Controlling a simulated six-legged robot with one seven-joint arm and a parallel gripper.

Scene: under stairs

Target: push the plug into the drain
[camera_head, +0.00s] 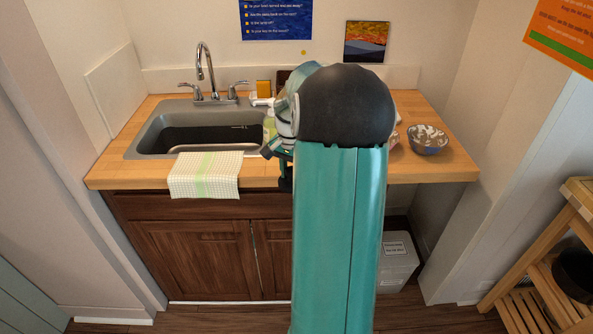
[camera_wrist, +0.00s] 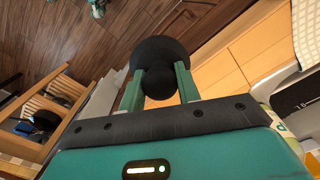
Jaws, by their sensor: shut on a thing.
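The grey sink (camera_head: 150,142) is set in the wooden counter at left in the head view. Its basin looks dark and the drain cannot be made out. In the wrist view, my gripper (camera_wrist: 160,82) has its two green fingers shut on the knob of a black plug (camera_wrist: 160,52). The plug's round disc faces away from the gripper. In the head view my arm hides most of the gripper; part of it shows in front of the counter, right of the sink. The plug is outside the basin.
A chrome faucet (camera_head: 205,70) stands behind the sink. A checked cloth (camera_head: 205,175) hangs over the front edge. A wooden shelf (camera_head: 545,260) stands at far right.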

